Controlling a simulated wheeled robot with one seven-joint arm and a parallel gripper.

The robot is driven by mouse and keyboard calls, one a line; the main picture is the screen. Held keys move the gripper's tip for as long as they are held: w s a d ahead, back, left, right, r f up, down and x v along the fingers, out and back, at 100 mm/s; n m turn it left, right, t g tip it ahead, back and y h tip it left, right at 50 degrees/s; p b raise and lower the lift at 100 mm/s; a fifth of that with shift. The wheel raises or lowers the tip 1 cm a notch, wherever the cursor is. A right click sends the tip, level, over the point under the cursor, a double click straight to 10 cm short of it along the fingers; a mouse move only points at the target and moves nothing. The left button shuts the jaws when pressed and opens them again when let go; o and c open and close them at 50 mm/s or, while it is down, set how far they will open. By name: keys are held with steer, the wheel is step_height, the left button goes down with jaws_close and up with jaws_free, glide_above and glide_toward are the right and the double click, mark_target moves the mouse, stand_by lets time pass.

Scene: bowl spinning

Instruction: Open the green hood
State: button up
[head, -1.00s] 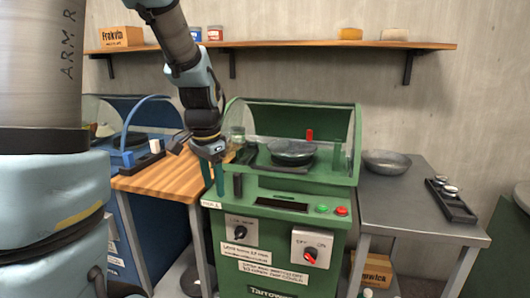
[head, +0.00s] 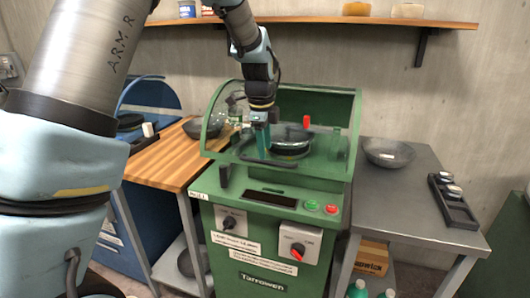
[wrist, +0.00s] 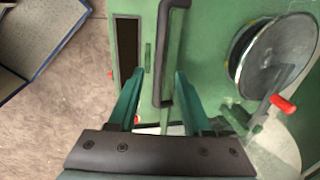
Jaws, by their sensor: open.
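The green machine (head: 270,225) stands at centre in the head view, with a clear curved hood framed in green (head: 325,95) over its top. The hood's dark bar handle (head: 285,166) lies low along the front edge. My gripper (head: 262,150) is open, pointing down at the left part of this handle. In the wrist view the handle (wrist: 172,50) runs between my two spread fingers (wrist: 158,82); I cannot tell whether they touch it. A dark round plate (head: 291,140) shows under the hood, and it is at upper right in the wrist view (wrist: 280,58).
A red knob (head: 306,121) rises beside the plate. Switches, including one with a red dial (head: 297,250), are on the front panel. A wooden-topped table (head: 165,158) stands left; a grey table (head: 410,200) with a bowl (head: 388,152) stands right. A shelf (head: 380,21) hangs above.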

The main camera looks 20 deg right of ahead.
mark_target(266, 161)
steer(key=shift+w+d+f+p, duration=0.1)
steer(key=shift+f+p, duration=0.05)
steer(key=shift+f, duration=0.8)
steer(key=shift+w+d+f+p, duration=0.1)
steer(key=shift+f+p, duration=0.05)
steer(key=shift+f, duration=0.75)
steer(key=shift+c, duration=0.4)
jaws_close()
